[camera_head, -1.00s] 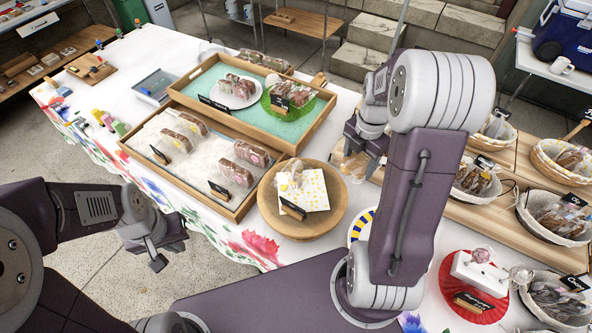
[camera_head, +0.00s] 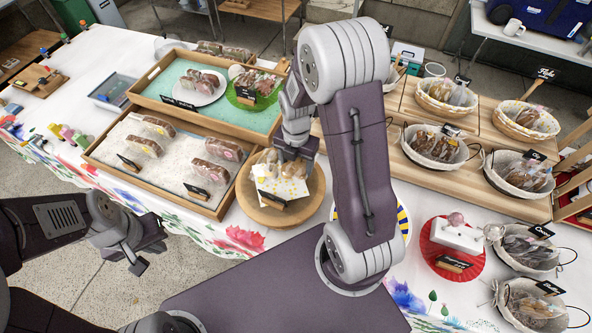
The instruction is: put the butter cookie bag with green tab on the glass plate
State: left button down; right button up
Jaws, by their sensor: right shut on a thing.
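My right gripper (camera_head: 291,152) is over the round wooden board (camera_head: 244,195) and is shut on a clear bag of brown cookies (camera_head: 298,168), mostly hidden by the fingers. No green tab can be made out on it. Another clear cookie bag (camera_head: 268,160) is close beside it, on or above a white napkin with yellow dots (camera_head: 285,188) on the board. I cannot tell whether the held bag touches the board. No plate is clearly glass; a blue-and-yellow striped plate (camera_head: 404,222) is partly hidden behind my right arm. My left gripper (camera_head: 138,265) hangs empty at the left, its opening unclear.
Wooden trays (camera_head: 150,105) with bagged loaves, a white plate (camera_head: 222,80) and a green plate (camera_head: 233,98) stand behind and left. A red plate (camera_head: 436,262) with a white box is at right. Several baskets (camera_head: 515,200) of bags fill the right side.

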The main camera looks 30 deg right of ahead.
aim_at(296, 171)
notch_tip(296, 171, down, 4)
jog(key=shift+s+r, duration=0.1)
jog(key=shift+r, duration=0.15)
jog(key=shift+f, duration=0.25)
jog(key=shift+f, duration=0.2)
jog(key=o, duration=0.6)
jog(key=shift+r, duration=0.1)
